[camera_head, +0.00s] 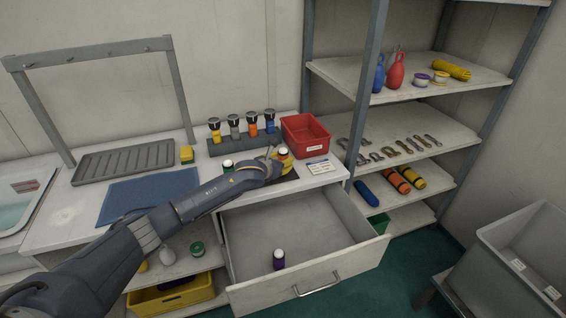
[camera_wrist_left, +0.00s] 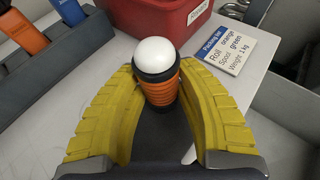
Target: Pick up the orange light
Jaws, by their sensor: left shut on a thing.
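The orange light (camera_wrist_left: 162,88) has a ribbed orange body, dark bands and a white dome top. It stands upright between the yellow fingers of my left gripper (camera_wrist_left: 160,105) in the left wrist view. The gripper is shut on it. In the head view the orange light (camera_head: 283,153) shows at the tip of my left gripper (camera_head: 277,160), over the right part of the counter near the red bin. The fingers hide part of its lower body. I cannot tell whether its base touches the surface. My right gripper is not in view.
A red bin (camera_head: 304,134) and a packing list card (camera_head: 319,167) are close by. A rack (camera_head: 230,146) holds several torches behind. A green-banded light (camera_head: 228,166) stands left of the gripper. The open drawer (camera_head: 330,235) below holds a purple light (camera_head: 279,259).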

